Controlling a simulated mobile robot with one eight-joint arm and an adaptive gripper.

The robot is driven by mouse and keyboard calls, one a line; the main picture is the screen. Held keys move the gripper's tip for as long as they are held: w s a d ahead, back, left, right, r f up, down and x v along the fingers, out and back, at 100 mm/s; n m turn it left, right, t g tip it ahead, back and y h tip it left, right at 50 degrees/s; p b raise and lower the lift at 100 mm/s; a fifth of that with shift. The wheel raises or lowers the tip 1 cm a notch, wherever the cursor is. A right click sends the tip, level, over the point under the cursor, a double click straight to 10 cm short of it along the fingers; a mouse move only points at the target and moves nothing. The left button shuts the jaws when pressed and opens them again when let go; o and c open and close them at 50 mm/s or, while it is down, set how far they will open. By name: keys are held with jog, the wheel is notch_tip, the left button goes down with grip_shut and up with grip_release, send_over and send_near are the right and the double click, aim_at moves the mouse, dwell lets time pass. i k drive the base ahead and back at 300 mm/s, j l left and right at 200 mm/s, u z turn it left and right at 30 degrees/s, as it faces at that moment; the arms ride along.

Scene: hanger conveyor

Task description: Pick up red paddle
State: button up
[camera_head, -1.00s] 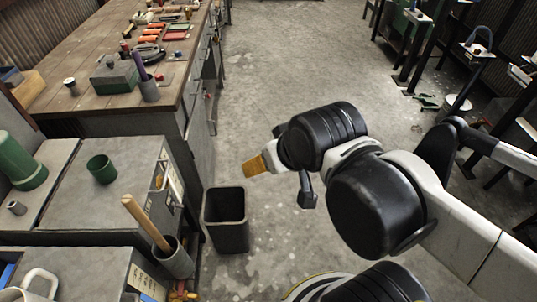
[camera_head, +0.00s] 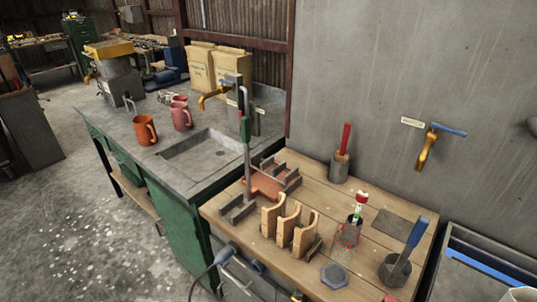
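A red-handled tool (camera_head: 345,139), likely the red paddle, stands nearly upright in a grey cup (camera_head: 339,170) at the back of the wooden table, close to the wall. Its lower part is hidden inside the cup. My gripper is not in this view, so its state and its distance from the red handle cannot be seen.
A blue-handled tool (camera_head: 416,234) leans in another cup (camera_head: 396,271) at the table's right. A wooden rack (camera_head: 286,228), a red-and-white item (camera_head: 358,205) and a metal stand (camera_head: 246,165) stand in front. A sink counter (camera_head: 165,147) with mugs adjoins on the left.

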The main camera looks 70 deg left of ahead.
aim_at(341, 156)
jog(key=j+u, duration=0.1)
jog(key=u, duration=1.8)
jog(key=z, duration=1.35)
jog(key=u, duration=1.35)
jog(key=i, duration=0.1)
jog(key=z, duration=0.05)
